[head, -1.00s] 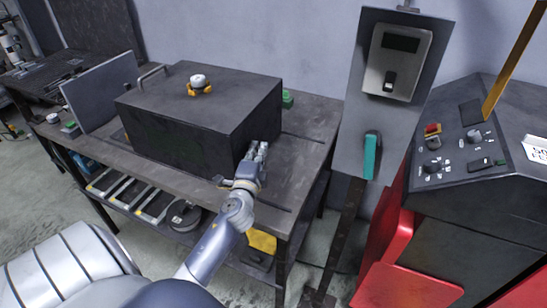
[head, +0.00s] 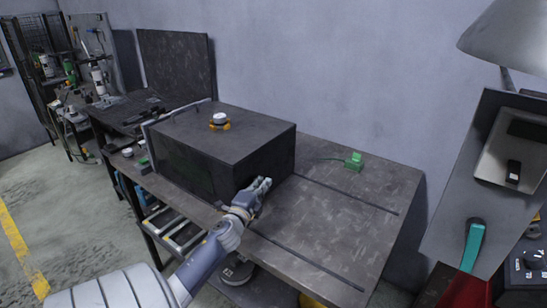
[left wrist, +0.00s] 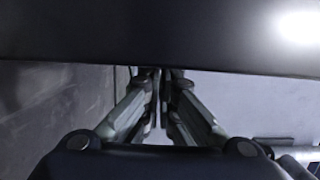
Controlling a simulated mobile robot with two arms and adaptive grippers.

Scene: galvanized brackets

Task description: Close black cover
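The black cover (head: 255,138) is a large dark box on the workbench, with a white-and-yellow knob (head: 220,120) on top. Its left side is close to an upright grey panel, mostly hidden behind it; I cannot tell if they touch. My left gripper (head: 264,184) is at the cover's lower right side, near its front corner, and seems to touch it. In the left wrist view the fingers (left wrist: 160,98) are together with nothing visible between them, below the cover's dark surface (left wrist: 130,35). My right gripper is not in view.
A green block (head: 354,160) with a cable sits behind there. A grey post panel with a teal handle (head: 474,245) stands at the right. Trays lie on the lower shelf.

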